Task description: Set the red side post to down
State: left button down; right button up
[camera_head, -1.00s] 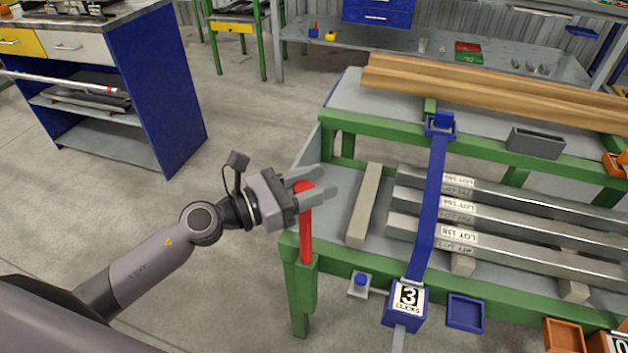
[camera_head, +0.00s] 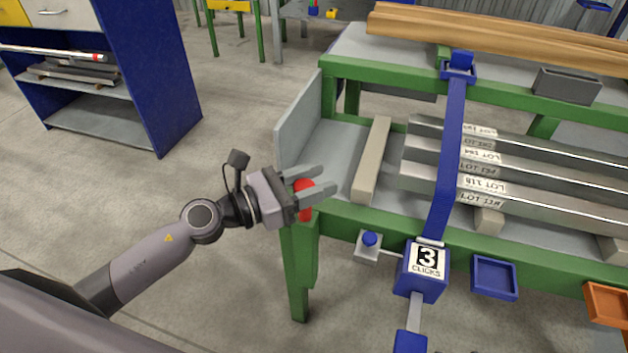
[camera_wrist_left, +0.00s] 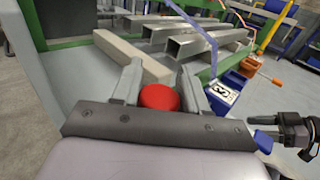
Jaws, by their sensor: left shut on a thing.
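The red side post (camera_head: 303,185) stands upright at the near left corner of the green-framed table (camera_head: 345,222). Only a short length of it shows above the green corner leg (camera_head: 299,265). My left gripper (camera_head: 322,180) is shut on the post near its top, with one finger on each side. In the left wrist view the round red top (camera_wrist_left: 158,96) sits between the fingers (camera_wrist_left: 160,75). The lower part of the post is hidden by the gripper and the leg. My right gripper (camera_wrist_left: 278,128) shows partly at the right of the left wrist view; its jaws are unclear.
A grey end plate (camera_head: 298,120) stands just behind the post. Steel bars (camera_head: 430,176) and a blue strap (camera_head: 450,150) with a box marked 3 (camera_head: 424,272) are to the right. A blue button (camera_head: 370,239) is on the table's front. The floor at left is clear.

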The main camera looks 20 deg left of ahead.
aim_at(295, 192)
pick_arm(q)
jog(key=shift+f, duration=0.35)
pick_arm(e)
jog(key=shift+w+a+r, duration=0.2)
jog(key=shift+a+r, duration=0.05)
jog(key=shift+r, duration=0.05)
pick_arm(q)
jog(key=c, duration=0.7)
grip_release()
pick_arm(e)
jog(key=shift+f, duration=0.15)
pick_arm(q)
jog(key=shift+s+a, duration=0.3)
jog(key=shift+a, duration=0.05)
jog(key=b+v, duration=0.1)
jog(key=v, duration=0.5)
jog(key=shift+s+b, duration=0.1)
jog(key=shift+b, duration=0.3)
pick_arm(e)
jog(key=shift+w+a+n+y, duration=0.15)
jog(key=shift+a+n+y, duration=0.15)
jog(key=shift+a, duration=0.25)
